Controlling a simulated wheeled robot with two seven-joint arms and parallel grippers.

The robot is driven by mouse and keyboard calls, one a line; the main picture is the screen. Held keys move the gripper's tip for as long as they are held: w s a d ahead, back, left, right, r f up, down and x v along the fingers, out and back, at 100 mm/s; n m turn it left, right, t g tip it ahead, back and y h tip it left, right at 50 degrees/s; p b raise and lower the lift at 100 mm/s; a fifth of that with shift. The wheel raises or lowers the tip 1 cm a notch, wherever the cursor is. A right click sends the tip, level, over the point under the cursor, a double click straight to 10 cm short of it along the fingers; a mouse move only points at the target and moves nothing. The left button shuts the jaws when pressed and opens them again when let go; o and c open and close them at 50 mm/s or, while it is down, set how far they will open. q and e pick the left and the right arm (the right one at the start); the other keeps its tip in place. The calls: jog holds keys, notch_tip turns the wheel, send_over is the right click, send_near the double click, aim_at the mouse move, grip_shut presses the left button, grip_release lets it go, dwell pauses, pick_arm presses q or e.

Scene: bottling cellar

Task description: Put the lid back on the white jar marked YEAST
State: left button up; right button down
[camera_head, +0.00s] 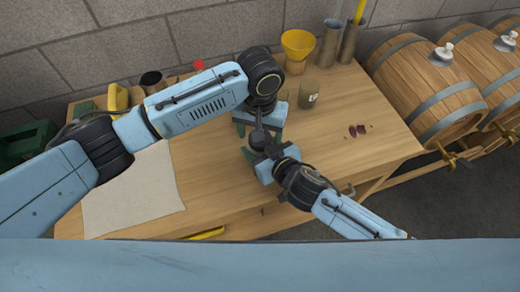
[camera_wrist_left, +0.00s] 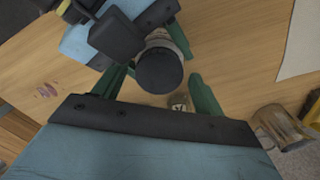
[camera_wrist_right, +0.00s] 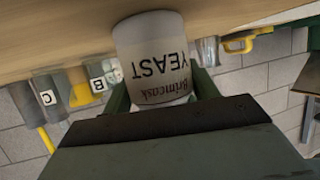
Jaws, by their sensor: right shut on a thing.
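The white jar marked YEAST (camera_wrist_right: 155,60) stands upright between my right gripper's fingers (camera_wrist_right: 163,92), which are shut on it. Its base is close to the table; I cannot tell if it touches. The dark round lid (camera_wrist_left: 160,71) is over the jar's mouth in the left wrist view, with the pale jar body (camera_wrist_left: 165,38) showing beyond it. I cannot tell if the lid is fully seated. My left gripper (camera_wrist_left: 160,88) is open, its green fingers either side of the lid with gaps. In the head view both grippers crowd around the lid (camera_head: 259,140) and hide most of the jar.
A small labelled glass jar (camera_head: 310,95) stands behind the grippers, near a yellow funnel (camera_head: 297,48) and metal cylinders (camera_head: 329,44). Dark red stains (camera_head: 357,131) mark the table's right. A pale cloth (camera_head: 135,195) lies at left. Barrels (camera_head: 425,85) stand right of the table.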

pick_arm(q)
jog(key=shift+r, duration=2.3)
jog(key=shift+c, duration=0.3)
jog(key=r+n, duration=0.1)
jog(key=n, duration=0.2)
jog(key=shift+d+r, duration=0.1)
jog(key=shift+r, duration=0.3)
jog(key=n, duration=0.2)
jog(key=r+n, duration=0.1)
jog(key=shift+r+n, duration=0.3)
jog(key=shift+n, duration=0.1)
jog(key=shift+f, duration=4)
